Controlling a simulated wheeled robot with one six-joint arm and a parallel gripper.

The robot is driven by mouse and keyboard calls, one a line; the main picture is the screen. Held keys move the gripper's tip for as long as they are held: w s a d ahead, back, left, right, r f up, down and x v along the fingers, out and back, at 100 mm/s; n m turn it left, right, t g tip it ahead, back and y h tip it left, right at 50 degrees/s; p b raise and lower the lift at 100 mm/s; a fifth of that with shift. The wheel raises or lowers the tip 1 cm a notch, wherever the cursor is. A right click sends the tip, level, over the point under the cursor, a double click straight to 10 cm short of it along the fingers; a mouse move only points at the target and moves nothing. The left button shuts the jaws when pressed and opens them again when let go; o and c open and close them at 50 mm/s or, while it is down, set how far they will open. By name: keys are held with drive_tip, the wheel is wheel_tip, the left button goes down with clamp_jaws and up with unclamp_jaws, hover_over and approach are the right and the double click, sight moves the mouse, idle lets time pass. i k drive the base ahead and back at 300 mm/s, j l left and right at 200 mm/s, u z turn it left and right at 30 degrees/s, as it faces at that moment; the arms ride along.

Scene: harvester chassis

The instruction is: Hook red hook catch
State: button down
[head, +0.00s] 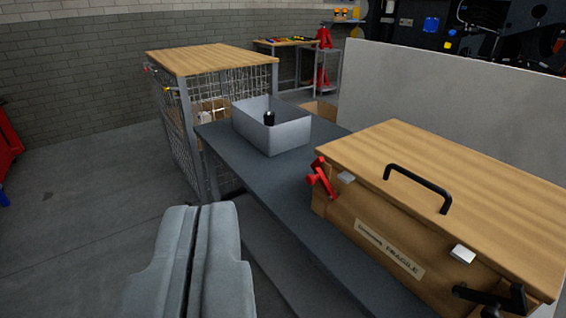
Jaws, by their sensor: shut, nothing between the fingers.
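A wooden chest (375,235) with a light wood lid (460,190) stands at the right on a dark bench. The red hook catch (322,178) is on the chest's left front corner, just below the lid edge, beside a small pale plate (346,177) on the lid. Whether its hook is over the plate is too small to tell. A black catch (492,297) is at the chest's right front corner. My gripper (214,208) is shut and empty at the lower left, with its fingers together. It is left of the chest and apart from the red catch.
A grey open bin (285,136) with a dark object inside sits on the dark bench (222,145). A mesh cage (180,130) with a wooden top stands behind. A black handle (420,186) rises from the lid. A grey panel (450,100) stands behind the chest.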

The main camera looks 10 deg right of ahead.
sight(310, 179)
drive_tip(key=i+j+z, duration=0.1)
drive_tip(key=i+j, duration=0.15)
drive_tip(key=i+j+z, duration=0.1)
drive_tip(key=j, duration=0.35)
drive_tip(key=i+j+z, duration=0.1)
drive_tip(key=i+j, duration=0.2)
drive_tip(key=i+j+z, duration=0.1)
drive_tip(key=j, duration=0.35)
drive_tip(key=i+j+z, duration=0.1)
drive_tip(key=i+j, duration=0.15)
drive_tip(key=j, duration=0.15)
